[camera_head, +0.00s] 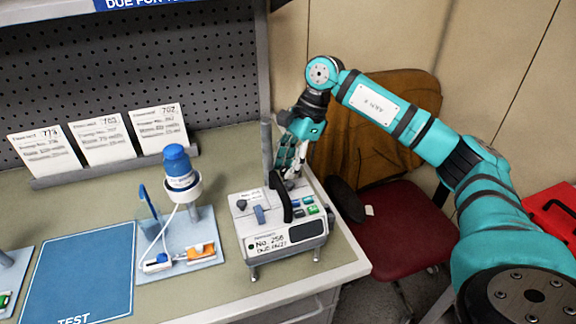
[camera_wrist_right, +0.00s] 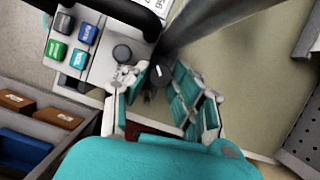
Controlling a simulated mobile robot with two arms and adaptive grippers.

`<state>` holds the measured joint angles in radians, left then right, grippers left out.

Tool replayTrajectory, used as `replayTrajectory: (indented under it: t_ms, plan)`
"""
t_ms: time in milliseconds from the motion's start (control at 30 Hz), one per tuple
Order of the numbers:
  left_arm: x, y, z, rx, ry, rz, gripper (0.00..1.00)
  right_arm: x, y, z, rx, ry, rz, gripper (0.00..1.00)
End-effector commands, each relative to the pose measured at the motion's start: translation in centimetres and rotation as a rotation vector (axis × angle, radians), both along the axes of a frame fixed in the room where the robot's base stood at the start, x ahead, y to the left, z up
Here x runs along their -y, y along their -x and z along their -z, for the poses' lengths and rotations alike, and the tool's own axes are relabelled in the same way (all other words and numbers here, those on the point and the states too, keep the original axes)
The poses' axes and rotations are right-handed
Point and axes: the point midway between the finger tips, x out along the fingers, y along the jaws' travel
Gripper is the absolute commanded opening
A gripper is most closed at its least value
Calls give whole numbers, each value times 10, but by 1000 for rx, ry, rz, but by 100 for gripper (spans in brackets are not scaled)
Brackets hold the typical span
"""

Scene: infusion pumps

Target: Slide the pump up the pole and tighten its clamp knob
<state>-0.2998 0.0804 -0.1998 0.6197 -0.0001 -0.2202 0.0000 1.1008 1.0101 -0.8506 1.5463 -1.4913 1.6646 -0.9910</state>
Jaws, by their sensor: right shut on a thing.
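The pump (camera_head: 282,238) is a white box with a black handle, coloured buttons and a label reading No. 256. It sits low at the front right of the bench, its short feet at the bench top. The grey upright pole (camera_head: 267,150) rises behind it. My right gripper (camera_head: 290,172) reaches in from the right at the pump's back, beside the pole. In the right wrist view, its fingers (camera_wrist_right: 158,88) close around a dark clamp knob (camera_wrist_right: 159,74) next to the pole (camera_wrist_right: 205,28). The knob is hidden in the head view. My left gripper is out of view.
A blue-capped bottle (camera_head: 178,168) stands in a holder left of the pump. A blue TEST mat (camera_head: 80,275) lies further left. Cards (camera_head: 100,140) stand along the back. A red chair (camera_head: 405,230) is beyond the bench's right edge.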

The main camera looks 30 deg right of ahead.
Motion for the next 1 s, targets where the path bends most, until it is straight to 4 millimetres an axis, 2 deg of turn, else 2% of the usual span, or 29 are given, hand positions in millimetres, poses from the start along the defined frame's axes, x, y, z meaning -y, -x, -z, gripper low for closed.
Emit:
replayTrajectory:
  t_ms: [100, 300, 633, 667, 700, 733, 1000]
  plan:
    - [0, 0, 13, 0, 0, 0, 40, 1, 1, 4, 5, 3, 129, 0]
    - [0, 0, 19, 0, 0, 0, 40, 0, 2, 1, 3, 1, 277, 0]
    - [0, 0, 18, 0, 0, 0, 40, 0, 2, -1, 3, 0, 299, 0]
    - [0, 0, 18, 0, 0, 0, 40, 0, 2, -1, 3, 0, 299, 26]
    - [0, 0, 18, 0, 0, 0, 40, 0, 2, -1, 2, 0, 298, 31]
    - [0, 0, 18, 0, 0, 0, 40, 0, 2, -1, 2, 0, 298, 34]
    - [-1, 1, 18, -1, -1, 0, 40, 0, 2, -1, 2, 0, 298, 34]
